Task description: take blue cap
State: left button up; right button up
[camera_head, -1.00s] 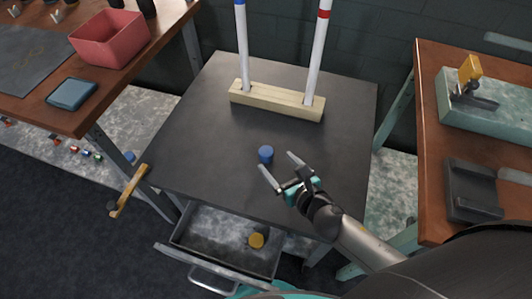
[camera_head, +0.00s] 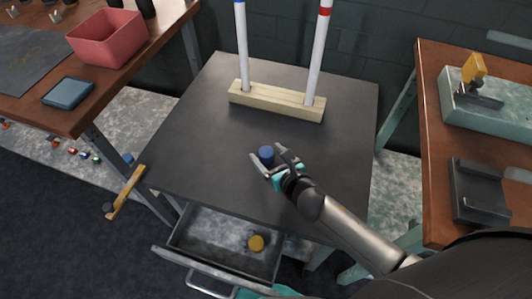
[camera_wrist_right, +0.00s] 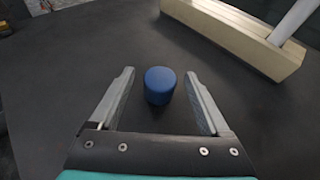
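The blue cap (camera_head: 266,155) stands on the dark tabletop (camera_head: 190,150), in front of the wooden stand. In the right wrist view the cap (camera_wrist_right: 160,85) sits between the tips of my right gripper's fingers, with a gap to each finger. My right gripper (camera_head: 270,160) is open and low over the table, its fingers on either side of the cap. In the wrist view the gripper (camera_wrist_right: 160,92) holds nothing.
A wooden stand (camera_head: 275,101) holds two upright white tubes, one blue-banded, one red-banded. An open drawer (camera_head: 215,262) with a yellow cap (camera_head: 256,243) lies below the table's front edge. Benches flank the table; the left one carries a red bin (camera_head: 108,38).

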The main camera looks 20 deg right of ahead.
grip_shut()
dwell(0.4)
jog(key=shift+r, duration=0.1)
